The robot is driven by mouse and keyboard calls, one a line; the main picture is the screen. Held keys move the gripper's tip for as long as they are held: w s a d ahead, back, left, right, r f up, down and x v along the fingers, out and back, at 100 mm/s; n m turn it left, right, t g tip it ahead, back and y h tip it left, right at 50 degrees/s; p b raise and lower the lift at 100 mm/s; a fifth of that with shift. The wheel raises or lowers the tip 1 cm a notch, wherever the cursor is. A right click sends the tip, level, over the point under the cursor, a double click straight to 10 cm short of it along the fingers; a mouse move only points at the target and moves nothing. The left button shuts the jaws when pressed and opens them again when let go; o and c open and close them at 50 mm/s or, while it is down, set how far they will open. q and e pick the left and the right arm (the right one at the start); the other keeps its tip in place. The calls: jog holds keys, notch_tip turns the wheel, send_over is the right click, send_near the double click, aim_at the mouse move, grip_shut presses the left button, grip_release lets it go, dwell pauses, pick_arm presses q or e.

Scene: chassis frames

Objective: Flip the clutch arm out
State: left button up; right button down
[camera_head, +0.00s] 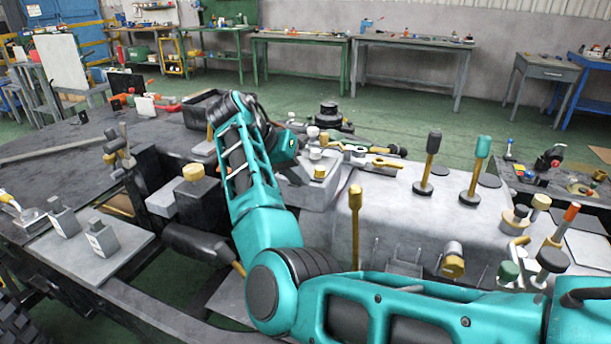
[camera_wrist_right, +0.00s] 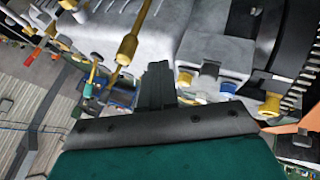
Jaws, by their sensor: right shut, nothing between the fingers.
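My right arm crosses the head view from the lower right and bends up and over the chassis. Its right gripper (camera_head: 302,147) is beside a small grey block with brass fittings, and the arm partly hides it. In the right wrist view the dark fingers of the right gripper (camera_wrist_right: 157,82) are together, with nothing between them. A brass lever (camera_head: 384,163) lies roughly flat just right of the gripper in the head view. I cannot tell for certain whether this is the clutch arm. My left gripper is not in view.
A grey housing (camera_head: 400,215) carries upright levers, including one with a teal knob (camera_head: 482,148) and a brass rod (camera_head: 355,215) close to my forearm. A black motor-like part (camera_head: 329,115) stands behind the gripper. Workbenches (camera_head: 415,42) line the back wall, with open green floor before them.

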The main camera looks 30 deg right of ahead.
pick_arm(q)
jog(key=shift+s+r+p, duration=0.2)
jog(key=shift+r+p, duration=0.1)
jog(key=shift+p, duration=0.1)
pick_arm(e)
jog(key=s+d+f, duration=0.2)
jog(key=d+f, duration=0.3)
jog(key=d, duration=0.2)
jog(key=shift+s+d+f, duration=0.2)
jog(key=shift+d+f, duration=0.05)
jog(key=shift+d, duration=0.15)
